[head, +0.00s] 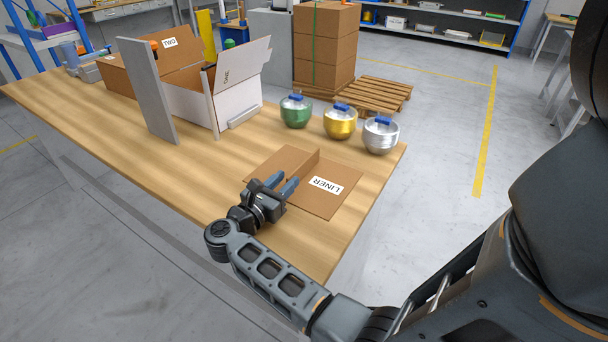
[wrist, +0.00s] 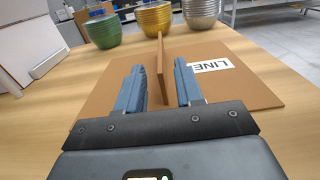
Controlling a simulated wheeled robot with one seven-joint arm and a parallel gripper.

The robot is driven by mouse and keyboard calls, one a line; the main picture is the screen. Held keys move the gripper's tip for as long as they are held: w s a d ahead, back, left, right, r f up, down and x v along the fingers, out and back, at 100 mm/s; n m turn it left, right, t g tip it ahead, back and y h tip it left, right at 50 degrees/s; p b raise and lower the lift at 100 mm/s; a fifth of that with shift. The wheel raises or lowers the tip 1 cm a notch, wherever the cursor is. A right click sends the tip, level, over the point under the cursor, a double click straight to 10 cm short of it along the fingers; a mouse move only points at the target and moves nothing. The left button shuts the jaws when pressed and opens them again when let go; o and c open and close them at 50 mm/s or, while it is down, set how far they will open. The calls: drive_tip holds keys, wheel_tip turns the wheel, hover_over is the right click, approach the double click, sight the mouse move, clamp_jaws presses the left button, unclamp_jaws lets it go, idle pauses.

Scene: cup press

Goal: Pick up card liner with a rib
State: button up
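The card liner (head: 322,202) lies flat on the wooden table near its right end, a brown sheet with a white LINER label. An upright rib (head: 299,171) runs across its middle. In the wrist view the rib (wrist: 160,68) stands edge-on between my two blue fingers, with the liner sheet (wrist: 240,88) spreading to both sides. My gripper (head: 282,184) is open at the near end of the rib, low over the liner. In the wrist view my gripper (wrist: 160,85) shows a gap between each finger and the rib.
A white open box marked ONE (head: 195,105), a grey upright panel (head: 148,92) and a brown box marked TWO (head: 118,75) stand at left. The table's front left is clear.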

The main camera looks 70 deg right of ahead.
sight(297, 169)
drive_tip(key=p+x, duration=0.1)
drive_tip(key=x, duration=0.5)
drive_tip(key=shift+c, duration=0.5)
clamp_jaws()
